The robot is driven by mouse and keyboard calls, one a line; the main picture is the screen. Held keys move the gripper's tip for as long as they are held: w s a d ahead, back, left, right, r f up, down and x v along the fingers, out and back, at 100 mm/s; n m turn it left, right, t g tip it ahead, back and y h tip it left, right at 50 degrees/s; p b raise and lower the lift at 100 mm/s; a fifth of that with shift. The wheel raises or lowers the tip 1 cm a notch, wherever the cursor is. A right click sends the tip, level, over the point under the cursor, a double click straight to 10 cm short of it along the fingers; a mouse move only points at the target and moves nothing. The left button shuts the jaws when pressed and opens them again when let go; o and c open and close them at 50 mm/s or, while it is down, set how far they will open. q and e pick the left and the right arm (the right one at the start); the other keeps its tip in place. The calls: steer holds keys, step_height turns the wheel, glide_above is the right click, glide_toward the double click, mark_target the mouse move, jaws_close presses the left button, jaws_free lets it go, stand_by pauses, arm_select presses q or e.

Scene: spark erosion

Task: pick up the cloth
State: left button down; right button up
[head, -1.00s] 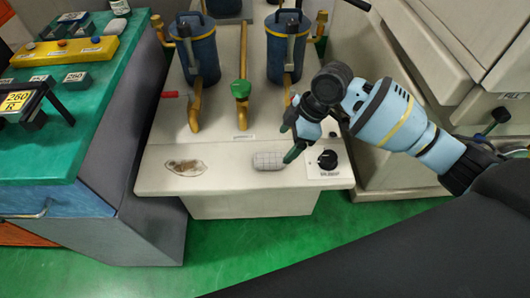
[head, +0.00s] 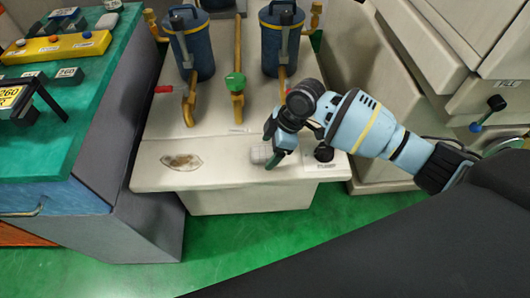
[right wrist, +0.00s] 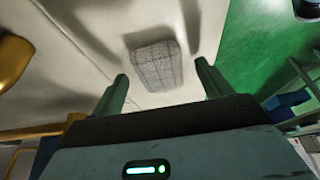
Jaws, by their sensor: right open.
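The cloth (head: 258,155) is a small folded pad, pale grey with a checked grid. It lies on the front of the cream bench top (head: 225,172), and its right part is hidden behind my right gripper in the head view. My right gripper (head: 272,147) is open and empty, above the cloth. In the right wrist view the cloth (right wrist: 155,65) shows whole, ahead of and between the two open fingertips (right wrist: 161,74), apparently apart from them. My left gripper is not in view.
A black knob (head: 323,153) sits just right of the gripper. Behind stand two blue canisters (head: 191,48) (head: 282,45) and yellow pipes with a green-handled valve (head: 235,84). A green-topped table (head: 100,105) is at left.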

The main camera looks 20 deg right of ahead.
mark_target(263, 151)
steer(key=shift+f, duration=0.1)
steer(key=c, duration=1.1)
steer(key=shift+o, duration=0.2)
steer(key=shift+r, duration=0.65)
step_height(263, 151, up, 2)
steer(key=shift+r, duration=0.25)
steer(key=s+r+p, duration=0.1)
steer(key=s, duration=1.5)
steer(key=shift+r, duration=0.1)
